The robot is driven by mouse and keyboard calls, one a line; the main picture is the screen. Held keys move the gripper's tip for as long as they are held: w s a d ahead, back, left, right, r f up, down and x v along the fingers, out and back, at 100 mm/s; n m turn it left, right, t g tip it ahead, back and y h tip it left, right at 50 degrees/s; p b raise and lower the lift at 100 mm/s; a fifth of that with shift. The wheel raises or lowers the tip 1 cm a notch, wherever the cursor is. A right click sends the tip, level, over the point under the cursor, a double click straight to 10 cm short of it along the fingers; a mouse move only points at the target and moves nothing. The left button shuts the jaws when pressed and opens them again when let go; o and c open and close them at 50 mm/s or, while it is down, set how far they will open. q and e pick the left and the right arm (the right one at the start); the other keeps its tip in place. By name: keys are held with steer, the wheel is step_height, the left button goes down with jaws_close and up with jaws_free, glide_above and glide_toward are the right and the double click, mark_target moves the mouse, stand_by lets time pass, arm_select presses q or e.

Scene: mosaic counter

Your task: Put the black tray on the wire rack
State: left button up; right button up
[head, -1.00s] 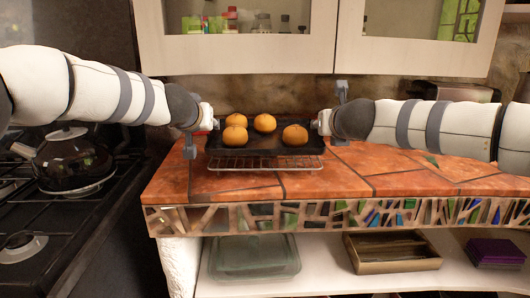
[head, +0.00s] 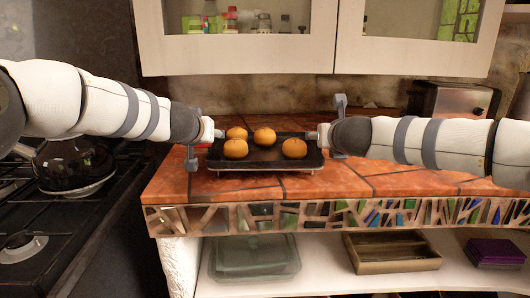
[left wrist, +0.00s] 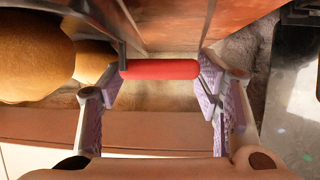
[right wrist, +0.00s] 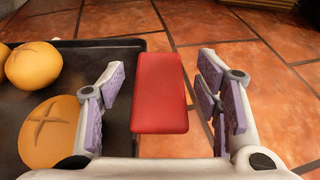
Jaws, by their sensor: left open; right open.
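The tiled counter (head: 380,170) is clear to the right of the rack. A metal toaster (head: 455,103) stands at the back right. A stove with a dark kettle (head: 75,165) is at the left. Cabinets (head: 235,50) hang above; a shelf with boxes (head: 392,252) is below.

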arm_select(q)
steer(key=v, duration=1.2)
arm_select(e)
steer(key=v, duration=1.2)
steer(key=shift+s, duration=0.1)
